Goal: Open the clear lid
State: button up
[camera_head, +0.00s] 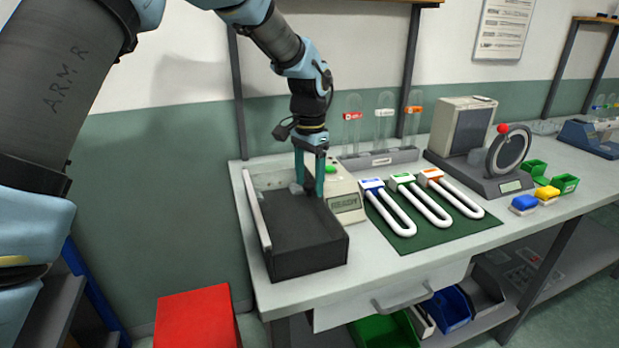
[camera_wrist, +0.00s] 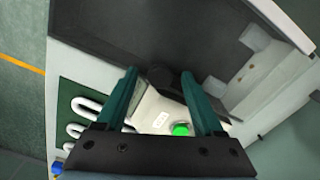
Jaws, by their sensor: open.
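A dark box (camera_head: 306,240) stands at the left end of the bench. A clear lid (camera_head: 272,179) shows faintly at its back part, and in the wrist view as a see-through panel (camera_wrist: 262,90) on the right. Its exact edges and how far it is open are hard to tell. My gripper (camera_head: 311,192) points down at the back right of the box, its fingers apart. In the wrist view, a small dark piece (camera_wrist: 164,80) shows between the fingertips (camera_wrist: 158,76). I cannot tell whether the fingers touch it.
A pale device with a READY display (camera_head: 345,203) and a green button (camera_head: 330,169) stands close right of my gripper. A green mat (camera_head: 405,243) holds white U-shaped tubes. Clear tubes stand in a rack (camera_head: 380,158) behind. A wheel device (camera_head: 480,175) is farther right.

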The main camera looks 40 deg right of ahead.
grip_shut()
dwell(0.5)
dwell(0.8)
